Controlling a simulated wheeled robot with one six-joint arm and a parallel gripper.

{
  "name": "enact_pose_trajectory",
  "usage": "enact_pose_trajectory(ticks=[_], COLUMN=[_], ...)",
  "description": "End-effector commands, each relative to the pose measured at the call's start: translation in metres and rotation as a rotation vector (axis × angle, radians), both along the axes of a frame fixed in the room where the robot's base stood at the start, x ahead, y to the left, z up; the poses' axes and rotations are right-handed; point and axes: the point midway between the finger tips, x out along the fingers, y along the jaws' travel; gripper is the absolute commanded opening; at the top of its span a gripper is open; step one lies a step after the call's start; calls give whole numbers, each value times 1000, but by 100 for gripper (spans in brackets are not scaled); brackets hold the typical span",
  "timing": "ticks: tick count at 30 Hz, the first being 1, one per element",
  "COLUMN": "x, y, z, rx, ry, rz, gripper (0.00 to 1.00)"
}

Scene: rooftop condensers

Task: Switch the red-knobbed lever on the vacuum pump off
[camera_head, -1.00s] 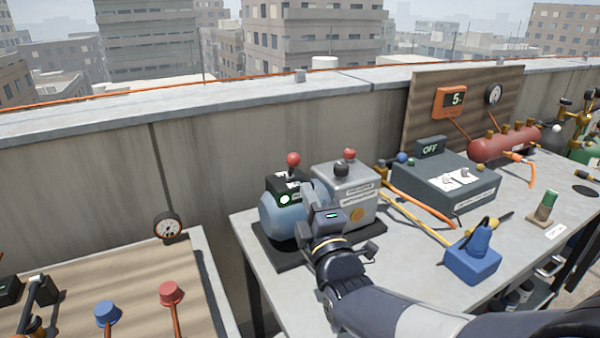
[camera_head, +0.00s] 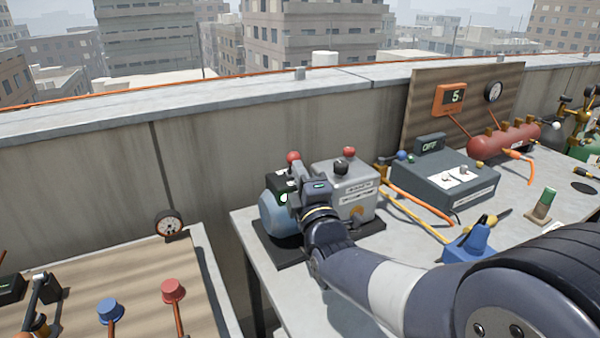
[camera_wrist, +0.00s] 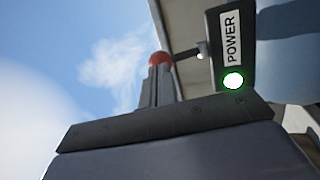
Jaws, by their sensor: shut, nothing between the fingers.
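The vacuum pump (camera_head: 357,187) is a grey box with a blue motor (camera_head: 273,217), on a dark base on the table. The lever's red knob (camera_head: 293,157) stands at the top of the black switch box (camera_head: 277,183). In the wrist view the red knob (camera_wrist: 158,58) shows just beyond my fingertips, its stem running right to the POWER box (camera_wrist: 230,45), where a round green light (camera_wrist: 233,81) is lit. My gripper (camera_head: 296,168) is shut and empty, right at the knob. Whether it touches the knob I cannot tell. My gripper also shows in the wrist view (camera_wrist: 158,80).
A second red cap (camera_head: 349,152) and a black knob (camera_head: 341,166) top the grey box, close right of my gripper. A dark unit reading OFF (camera_head: 430,147) and a blue tool (camera_head: 470,245) stand further right. The parapet (camera_head: 200,150) runs behind.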

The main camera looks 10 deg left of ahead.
Motion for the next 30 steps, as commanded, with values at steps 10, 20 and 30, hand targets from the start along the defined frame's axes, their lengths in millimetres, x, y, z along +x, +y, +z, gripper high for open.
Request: enact_pose_trajectory(ticks=[10, 20, 30], x=[2, 7, 18], y=[2, 6, 14], z=[7, 20, 34], rx=[-34, -107, -238], ry=[44, 142, 316], rz=[0, 0, 1], gripper=[0, 0, 0])
